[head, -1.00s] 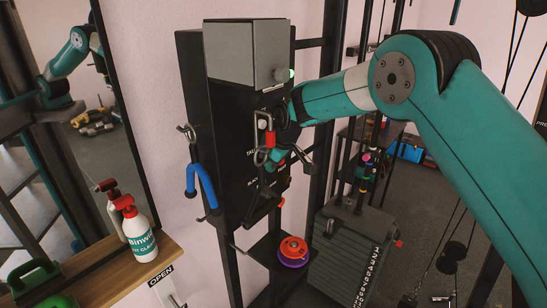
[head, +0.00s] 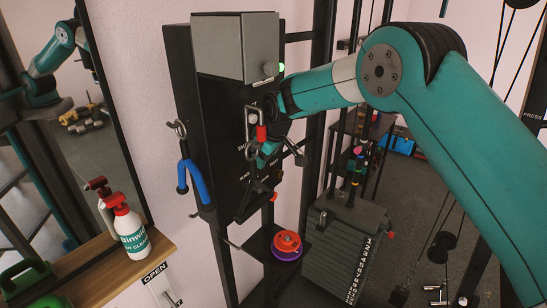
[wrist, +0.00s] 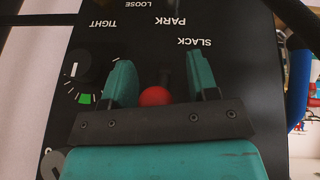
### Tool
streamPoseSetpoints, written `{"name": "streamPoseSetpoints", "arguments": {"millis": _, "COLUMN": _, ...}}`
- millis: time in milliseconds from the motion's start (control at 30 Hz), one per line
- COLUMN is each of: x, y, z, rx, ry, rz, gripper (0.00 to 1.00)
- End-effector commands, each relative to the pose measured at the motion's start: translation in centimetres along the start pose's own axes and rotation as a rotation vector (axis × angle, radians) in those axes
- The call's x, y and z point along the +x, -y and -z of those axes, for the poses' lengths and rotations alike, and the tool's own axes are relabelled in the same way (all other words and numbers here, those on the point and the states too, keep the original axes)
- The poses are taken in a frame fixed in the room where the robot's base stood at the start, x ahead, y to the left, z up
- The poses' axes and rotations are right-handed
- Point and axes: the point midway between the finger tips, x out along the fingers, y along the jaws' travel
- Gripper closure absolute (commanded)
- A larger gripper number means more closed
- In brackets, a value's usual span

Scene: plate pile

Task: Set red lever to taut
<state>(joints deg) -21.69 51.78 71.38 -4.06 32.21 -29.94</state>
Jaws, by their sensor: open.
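The red lever shows in the wrist view as a round red knob (wrist: 155,96) on a short dark stem, in front of a black panel (wrist: 240,75). My gripper (wrist: 161,75) is open, with one teal finger on each side of the knob. I cannot tell whether either finger touches it. The panel carries the words TIGHT, LOOSE, PARK and SLACK; the stem is below PARK in the picture. In the head view my gripper (head: 266,155) is at the face of the black cabinet (head: 185,95), and the knob cannot be made out clearly there.
A dark dial (wrist: 88,70) with a green mark is left of my fingers. In the head view, a red-marked metal clip (head: 251,124) hangs close to my gripper. A blue handle (head: 200,185) hangs at the cabinet's left. A spray bottle (head: 130,235) stands on a wooden shelf.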

Motion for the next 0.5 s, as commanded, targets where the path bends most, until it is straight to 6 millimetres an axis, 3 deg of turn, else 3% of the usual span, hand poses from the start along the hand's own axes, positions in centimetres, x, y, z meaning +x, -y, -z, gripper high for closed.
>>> {"name": "streamPoseSetpoints", "arguments": {"millis": 167, "x": -2.2, "y": 0.0, "z": -0.1, "rx": 0.0, "ry": -0.006, "rz": -0.004, "gripper": 0.46}}
{"name": "streamPoseSetpoints", "arguments": {"millis": 267, "x": -4.6, "y": -0.1, "z": -0.1, "rx": 0.001, "ry": -0.008, "rz": -0.006, "gripper": 0.46}}
{"name": "streamPoseSetpoints", "arguments": {"millis": 500, "x": -6.7, "y": 2.1, "z": -4.7, "rx": 0.001, "ry": -0.003, "rz": -0.003, "gripper": 0.46}}
